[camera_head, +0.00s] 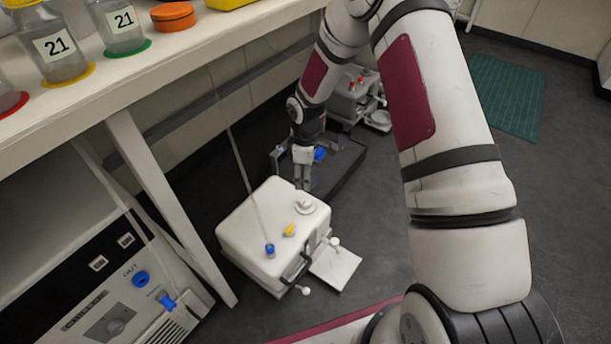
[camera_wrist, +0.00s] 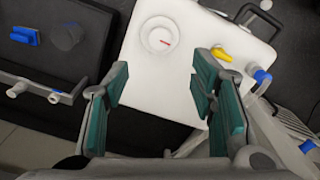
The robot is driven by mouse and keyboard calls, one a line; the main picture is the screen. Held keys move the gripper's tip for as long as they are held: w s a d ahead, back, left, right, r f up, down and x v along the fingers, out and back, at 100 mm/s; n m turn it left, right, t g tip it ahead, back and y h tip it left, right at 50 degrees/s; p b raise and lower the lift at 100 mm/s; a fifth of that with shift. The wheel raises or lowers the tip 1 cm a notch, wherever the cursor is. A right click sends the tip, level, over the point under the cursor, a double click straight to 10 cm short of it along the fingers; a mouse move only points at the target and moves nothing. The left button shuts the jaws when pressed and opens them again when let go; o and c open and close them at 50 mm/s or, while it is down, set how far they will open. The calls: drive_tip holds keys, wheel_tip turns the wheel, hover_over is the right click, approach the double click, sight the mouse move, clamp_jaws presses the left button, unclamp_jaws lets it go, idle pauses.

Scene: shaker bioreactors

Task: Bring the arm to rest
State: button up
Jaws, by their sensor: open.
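My arm reaches from the lower right of the head view up and over, then down to my gripper (camera_head: 302,178). The gripper points down just behind the white box-shaped unit (camera_head: 245,235) on the floor. In the wrist view my gripper (camera_wrist: 164,95) has its green-padded fingers spread wide with nothing between them. The white top of the unit (camera_wrist: 185,85) lies beyond the fingers, with a round white cap (camera_wrist: 158,36) and a yellow knob (camera_wrist: 222,55) on it. I cannot tell how far the fingertips are above it.
A shelf (camera_head: 75,85) holds bottles numbered 21 at upper left. A chiller (camera_head: 125,290) stands below it. A dark platform (camera_head: 338,165) lies behind the gripper, and another white unit (camera_head: 352,100) stands farther back. Open floor and a green mat (camera_head: 507,95) are at right.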

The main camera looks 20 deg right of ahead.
drive_tip(key=s+d+r+m+h, duration=0.1)
drive_tip(key=s+r+m, duration=0.1)
drive_tip(key=s+r, duration=0.5)
drive_tip(key=s+d+r+m, duration=0.1)
drive_tip(key=s+r+m, duration=0.1)
drive_tip(key=r, duration=0.9)
drive_tip(key=s+d+r+m+h, duration=0.15)
drive_tip(key=s+r, duration=0.35)
drive_tip(key=r, duration=0.5)
drive_tip(key=s+a+r+m+y, duration=0.1)
drive_tip(key=s+a+r+m, duration=0.2)
drive_tip(key=s, duration=1.1)
drive_tip(key=s+a+r+m+y, duration=0.15)
drive_tip(key=s+r+m, duration=0.3)
drive_tip(key=s, duration=0.95)
wheel_tip(320, 180, up, 35)
drive_tip(key=d+n+t+p, duration=0.1)
drive_tip(key=t+p, duration=0.3)
drive_tip(key=p, duration=2.8)
drive_tip(key=shift+w+d+f+p, duration=0.2)
drive_tip(key=shift+w+p, duration=0.1)
drive_tip(key=shift+w, duration=0.05)
